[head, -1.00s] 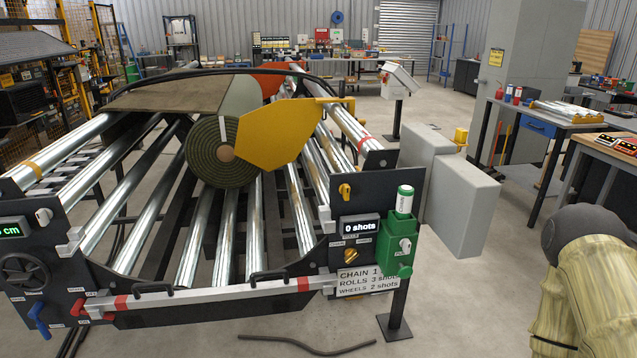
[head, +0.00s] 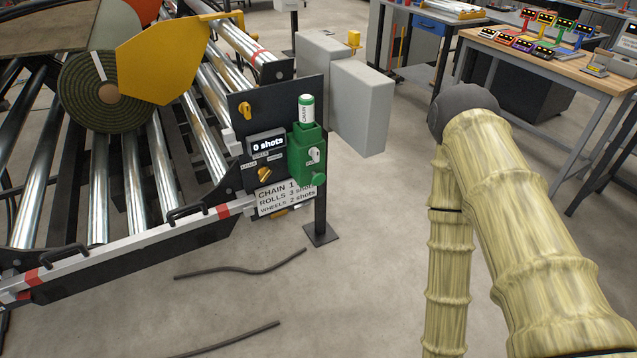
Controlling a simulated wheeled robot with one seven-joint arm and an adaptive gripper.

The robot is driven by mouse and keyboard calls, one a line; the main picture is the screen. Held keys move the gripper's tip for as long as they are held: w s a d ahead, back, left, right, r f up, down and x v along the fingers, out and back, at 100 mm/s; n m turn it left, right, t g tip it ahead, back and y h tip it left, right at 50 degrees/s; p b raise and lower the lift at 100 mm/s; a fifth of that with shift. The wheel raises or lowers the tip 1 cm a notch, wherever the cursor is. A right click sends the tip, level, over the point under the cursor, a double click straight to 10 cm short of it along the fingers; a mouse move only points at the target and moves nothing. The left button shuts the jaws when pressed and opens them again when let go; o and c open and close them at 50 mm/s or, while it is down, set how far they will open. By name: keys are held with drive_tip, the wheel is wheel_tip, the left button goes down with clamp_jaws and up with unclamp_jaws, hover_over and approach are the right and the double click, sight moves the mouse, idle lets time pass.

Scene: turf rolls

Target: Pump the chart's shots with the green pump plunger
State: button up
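The green pump (head: 304,158) is mounted at the right end of the dark machine panel, with a white, green-topped cartridge (head: 306,110) upright in it. A round green knob (head: 319,179), perhaps the plunger, sticks out low on its right side. A white lever (head: 314,155) sits on its front. The counter display (head: 268,145) reads "0 shots". My arm stands at the right; my gripper is not in view.
Grey boxes (head: 362,107) stand just behind the pump, and a black post (head: 321,205) with a foot plate is beneath it. Dark strips (head: 240,268) lie on the floor. A workbench (head: 551,66) with coloured devices is at the right. Floor between pump and arm is clear.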

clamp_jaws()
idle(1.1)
